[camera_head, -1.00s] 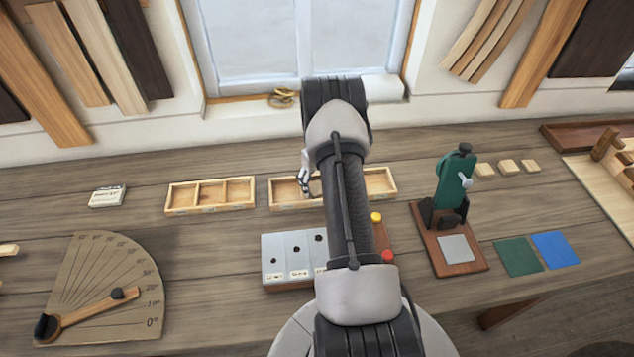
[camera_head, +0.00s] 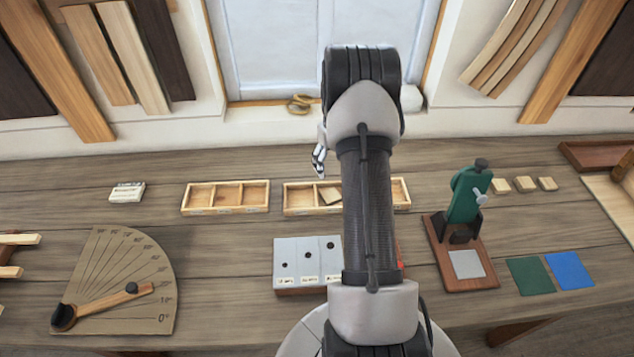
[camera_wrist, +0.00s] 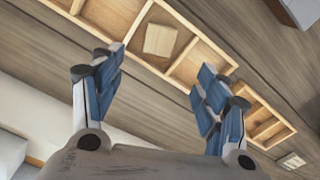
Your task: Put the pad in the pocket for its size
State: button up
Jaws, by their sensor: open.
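The pad (camera_head: 329,195), a small pale tan square, lies in a middle pocket of the right-hand wooden tray (camera_head: 299,213). It also shows in the wrist view (camera_wrist: 160,39), lying slightly turned, with bare pocket floor around it. My gripper (camera_head: 319,160) is above and behind that tray, apart from the pad. In the wrist view my gripper (camera_wrist: 157,92) has its blue-padded fingers wide apart with nothing between them. My arm hides part of the tray's right side in the head view.
A second divided tray (camera_head: 225,211) stands to the left, empty. A grey plate with holes (camera_head: 308,262) lies in front. A green clamp-like device (camera_head: 466,197) stands right, beside green (camera_head: 530,276) and blue (camera_head: 569,270) squares. A protractor board (camera_head: 125,270) lies front left.

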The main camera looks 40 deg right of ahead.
jog(key=s+a+r+n+t, duration=0.1)
jog(key=a+r+n+t, duration=0.1)
jog(key=a+r, duration=2)
jog(key=s+a+r+t, duration=0.2)
jog(key=s+a+r, duration=0.5)
jog(key=s+a, duration=0.4)
jog(key=s+a+f+n, duration=0.1)
jog(key=s+a, duration=0.4)
jog(key=s, duration=0.4)
jog(key=shift+s+a+f+n+t, duration=0.25)
jog(key=shift+s+f+n+t, duration=0.05)
jog(key=shift+s+f, duration=0.1)
